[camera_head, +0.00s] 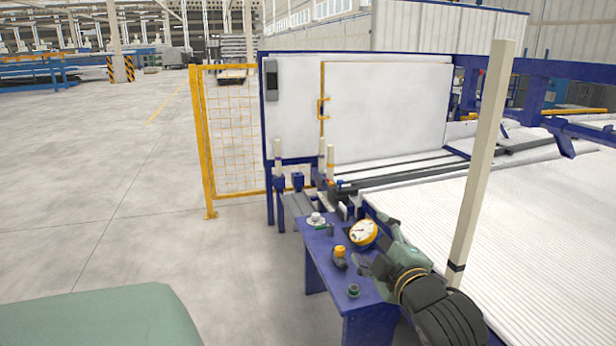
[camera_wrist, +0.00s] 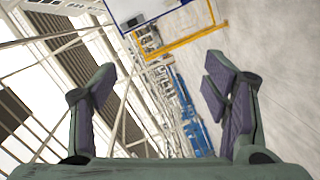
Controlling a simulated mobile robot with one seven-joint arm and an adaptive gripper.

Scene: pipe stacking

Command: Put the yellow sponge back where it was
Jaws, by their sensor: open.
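I cannot make out a yellow sponge for certain in either view. In the head view, a round yellow-rimmed dial (camera_head: 363,233) is on the blue table (camera_head: 316,250), and a small item with a yellow-orange top (camera_head: 340,252) stands to its lower left. My gripper (camera_head: 369,243) is by the table's right side, close to the dial, and hides part of the table. In the wrist view my gripper (camera_wrist: 158,85) has its two fingers wide apart with nothing between them.
A small white item (camera_head: 316,219) and a dark green round piece (camera_head: 353,291) are also on the table. A tall pale post (camera_head: 483,165) rises beside my arm. A white ribbed surface (camera_head: 545,230) fills the right, and a yellow mesh fence (camera_head: 237,130) stands behind. The left floor is open.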

